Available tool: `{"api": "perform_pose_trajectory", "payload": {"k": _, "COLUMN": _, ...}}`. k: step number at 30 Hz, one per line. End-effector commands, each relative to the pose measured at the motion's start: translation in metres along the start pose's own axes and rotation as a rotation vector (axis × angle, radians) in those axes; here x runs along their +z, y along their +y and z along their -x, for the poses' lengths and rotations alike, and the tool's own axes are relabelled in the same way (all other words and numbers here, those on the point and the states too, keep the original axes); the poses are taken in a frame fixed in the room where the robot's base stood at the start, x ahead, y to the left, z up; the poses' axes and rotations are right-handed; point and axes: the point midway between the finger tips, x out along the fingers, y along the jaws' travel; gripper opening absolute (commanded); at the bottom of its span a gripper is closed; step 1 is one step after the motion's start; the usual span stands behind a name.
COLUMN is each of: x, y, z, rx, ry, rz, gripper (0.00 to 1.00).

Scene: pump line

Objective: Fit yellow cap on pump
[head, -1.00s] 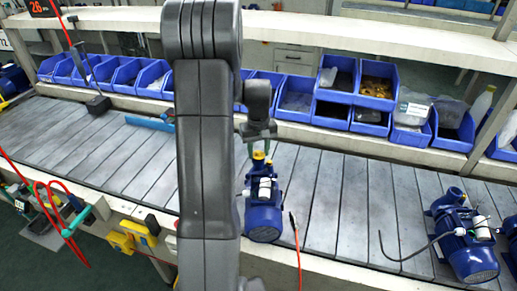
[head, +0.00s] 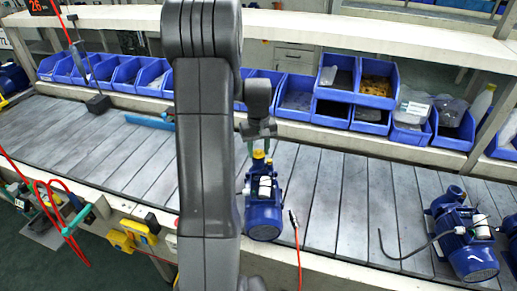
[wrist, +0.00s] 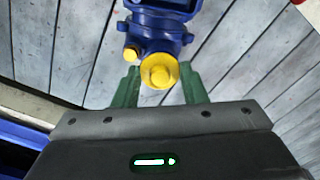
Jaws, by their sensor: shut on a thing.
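The blue pump (head: 263,212) stands on the slatted line, below and in front of my gripper (head: 258,133). In the wrist view the pump body (wrist: 160,20) is at the top centre. The round yellow cap (wrist: 158,71) is between the green fingers of my gripper (wrist: 161,88), which is shut on it. The cap overlaps the near end of the pump's blue port; I cannot tell whether it is fully seated. In the head view the yellow cap (head: 258,155) is at the pump's top, just under the fingers. A smaller yellow plug (wrist: 131,54) sits on the pump beside the cap.
Another blue pump (head: 466,245) with a dark cable lies at the right. Blue bins (head: 297,103) line the back under a pale shelf (head: 400,38). An orange cable (head: 297,255) hangs beside the pump. The slats (head: 100,140) at the left are mostly clear.

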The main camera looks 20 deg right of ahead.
Motion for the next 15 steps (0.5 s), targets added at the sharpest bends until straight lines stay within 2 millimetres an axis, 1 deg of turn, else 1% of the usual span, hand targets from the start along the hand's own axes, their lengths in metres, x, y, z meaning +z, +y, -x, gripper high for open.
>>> {"api": "perform_pose_trajectory", "payload": {"k": 15, "x": 0.0001, "y": 0.0000, "z": -0.0079, "rx": 0.000, "ry": 0.000, "rz": 0.000, "gripper": 0.18}}
